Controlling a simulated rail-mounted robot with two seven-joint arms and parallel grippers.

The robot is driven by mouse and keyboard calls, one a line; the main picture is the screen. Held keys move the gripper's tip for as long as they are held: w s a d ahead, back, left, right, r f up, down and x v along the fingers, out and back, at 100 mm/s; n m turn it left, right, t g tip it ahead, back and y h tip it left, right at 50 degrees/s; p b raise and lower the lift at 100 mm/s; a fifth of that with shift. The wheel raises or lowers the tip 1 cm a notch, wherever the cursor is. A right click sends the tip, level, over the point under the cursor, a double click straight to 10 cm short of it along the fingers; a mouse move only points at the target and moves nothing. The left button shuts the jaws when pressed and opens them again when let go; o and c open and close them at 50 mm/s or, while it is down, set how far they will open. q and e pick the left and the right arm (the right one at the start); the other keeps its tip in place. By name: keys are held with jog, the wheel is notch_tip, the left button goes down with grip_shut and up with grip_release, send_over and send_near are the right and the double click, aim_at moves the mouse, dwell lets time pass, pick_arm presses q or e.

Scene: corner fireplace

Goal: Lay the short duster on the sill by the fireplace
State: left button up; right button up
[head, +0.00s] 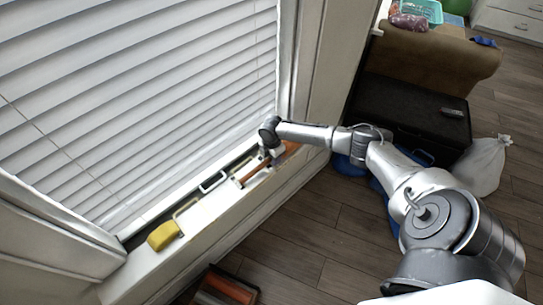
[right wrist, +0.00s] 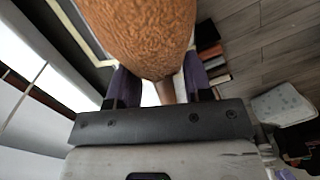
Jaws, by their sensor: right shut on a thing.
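The short duster has a rough orange-brown head (right wrist: 145,30) that fills the top of the right wrist view. Its thin handle (right wrist: 167,90) runs between the two dark fingers of my right gripper (right wrist: 160,82), which is shut on it. In the head view my right gripper (head: 273,154) is low over the far part of the white window sill (head: 212,208). Orange-brown parts of the duster (head: 290,150) show beside it. I cannot tell whether the duster touches the sill. My left gripper is not in view.
A yellow sponge-like thing (head: 164,235) lies at the near end of the sill, with thin handle-like items behind it along the blinds (head: 130,110). A box of books (head: 225,288) stands on the floor below. A black case (head: 415,115) and white bag (head: 485,165) are right.

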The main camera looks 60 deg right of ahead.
jog(key=shift+f, duration=0.1)
jog(key=o, duration=0.9)
jog(key=shift+r, duration=0.55)
jog(key=shift+r+p, duration=1.65)
jog(key=shift+r, duration=4.7)
